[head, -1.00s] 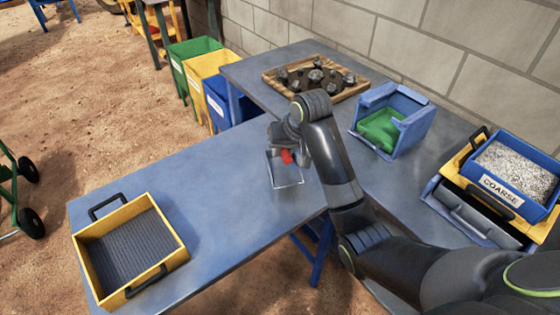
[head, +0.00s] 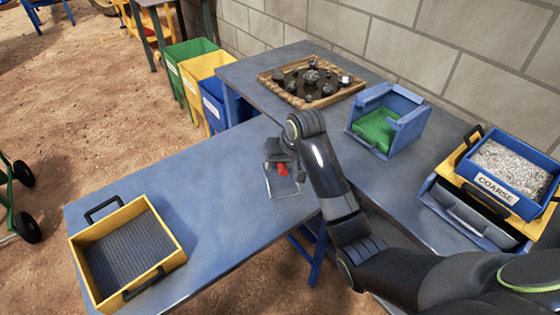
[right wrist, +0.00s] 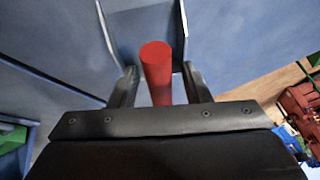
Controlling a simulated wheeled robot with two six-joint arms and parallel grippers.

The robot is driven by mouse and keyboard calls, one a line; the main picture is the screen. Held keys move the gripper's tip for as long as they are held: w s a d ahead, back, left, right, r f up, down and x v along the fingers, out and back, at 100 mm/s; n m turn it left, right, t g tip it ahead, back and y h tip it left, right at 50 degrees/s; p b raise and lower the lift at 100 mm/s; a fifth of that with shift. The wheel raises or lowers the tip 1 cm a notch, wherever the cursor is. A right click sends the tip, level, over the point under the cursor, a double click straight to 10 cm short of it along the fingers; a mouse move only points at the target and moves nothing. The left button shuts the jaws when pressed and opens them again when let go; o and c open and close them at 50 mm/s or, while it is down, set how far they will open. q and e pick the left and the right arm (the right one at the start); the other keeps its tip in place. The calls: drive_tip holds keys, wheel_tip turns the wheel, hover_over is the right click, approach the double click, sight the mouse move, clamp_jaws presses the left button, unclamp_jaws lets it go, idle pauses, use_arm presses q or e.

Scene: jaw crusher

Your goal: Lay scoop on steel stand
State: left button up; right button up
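The scoop has a red handle (head: 283,169) and a shiny metal pan (head: 283,187), over the near bench. My right gripper (head: 280,160) is at the handle. In the right wrist view the red handle (right wrist: 157,75) stands between the two fingers, with a narrow gap showing on each side, so the fingers look open around it. Thin metal sides show beyond it. I cannot tell whether the pan touches the bench. I see no separate steel stand that I can pick out for sure; the blue-grey bench (head: 200,185) lies below. My left gripper is out of view.
A yellow sieve tray (head: 75,250) stands at the bench's left end. A wooden tray (head: 268,78) of dark rocks lies at the back. A blue box (head: 413,128) with a green inside and a COARSE bin (head: 497,190) stand at right. The bench's middle is bare.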

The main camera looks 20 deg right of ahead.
drive_tip(key=shift+r, duration=0.3)
drive_tip(key=p+v, duration=0.3)
drive_tip(key=v, duration=0.8)
drive_tip(key=shift+s+r+p, duration=0.25)
drive_tip(key=shift+r+p, duration=0.05)
drive_tip(key=shift+p, duration=0.05)
